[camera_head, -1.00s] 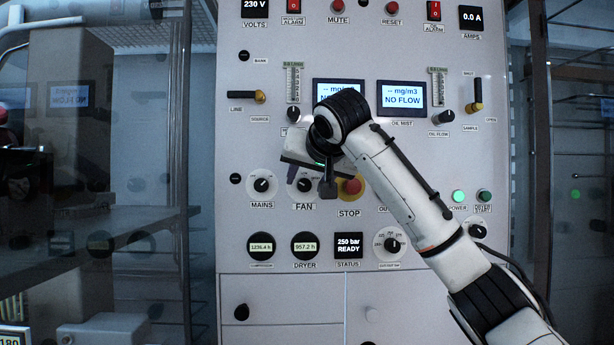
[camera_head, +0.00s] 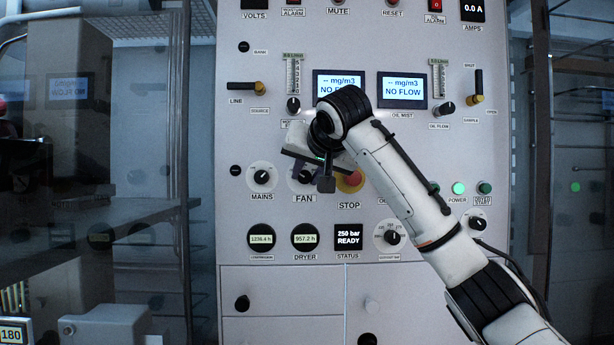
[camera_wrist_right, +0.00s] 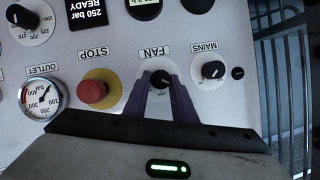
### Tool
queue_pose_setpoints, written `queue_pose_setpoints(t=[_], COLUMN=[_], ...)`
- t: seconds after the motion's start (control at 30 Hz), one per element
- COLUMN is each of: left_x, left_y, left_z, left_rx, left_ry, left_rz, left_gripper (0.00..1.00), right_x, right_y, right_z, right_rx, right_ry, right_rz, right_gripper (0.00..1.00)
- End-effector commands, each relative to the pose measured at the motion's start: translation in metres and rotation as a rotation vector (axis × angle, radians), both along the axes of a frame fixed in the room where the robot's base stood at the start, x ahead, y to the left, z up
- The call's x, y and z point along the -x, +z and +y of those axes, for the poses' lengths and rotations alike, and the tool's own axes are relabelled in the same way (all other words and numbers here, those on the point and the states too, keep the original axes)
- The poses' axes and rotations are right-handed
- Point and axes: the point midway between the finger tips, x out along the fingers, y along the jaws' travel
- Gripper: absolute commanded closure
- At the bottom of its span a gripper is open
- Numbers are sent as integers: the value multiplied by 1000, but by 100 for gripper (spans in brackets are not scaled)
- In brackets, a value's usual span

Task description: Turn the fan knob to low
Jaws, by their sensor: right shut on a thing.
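The fan knob (camera_head: 305,177) is a small black dial on a white round plate above the FAN label. My right gripper is in front of it in the head view and partly covers it. In the right wrist view, upside down, the fan knob (camera_wrist_right: 160,78) sits between the two purple fingers of my right gripper (camera_wrist_right: 161,83). The fingers are closed on its sides. The pointer direction is hard to make out between the fingers. My left gripper is in neither view.
The mains knob (camera_head: 262,177) is just left of the fan knob. The red stop button (camera_head: 351,180) on its yellow ring is close on the right, partly behind my gripper. The outlet gauge (camera_wrist_right: 40,99) shows in the wrist view. Handles stick out from the panel below.

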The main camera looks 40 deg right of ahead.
Motion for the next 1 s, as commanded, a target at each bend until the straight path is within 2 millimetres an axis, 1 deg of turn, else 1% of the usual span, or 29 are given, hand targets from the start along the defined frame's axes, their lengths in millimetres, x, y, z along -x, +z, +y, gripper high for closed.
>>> queue_pose_setpoints(t=[0.03,0.27,0.7,0.83,1.0], left_x=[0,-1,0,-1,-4], left_y=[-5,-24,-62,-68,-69], left_z=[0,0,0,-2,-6], left_rx=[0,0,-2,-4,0], left_ry=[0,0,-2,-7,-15], left_rz=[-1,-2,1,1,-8], left_gripper=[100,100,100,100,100], right_x=[0,1,2,3,3], right_y=[-3,-6,-9,-10,-9], right_z=[0,-1,-3,-4,-5], right_rx=[-21,-160,-513,-605,-708], right_ry=[2,3,3,2,1], right_rz=[-14,-99,-314,-371,-435], right_gripper=[98,98,98,98,98])
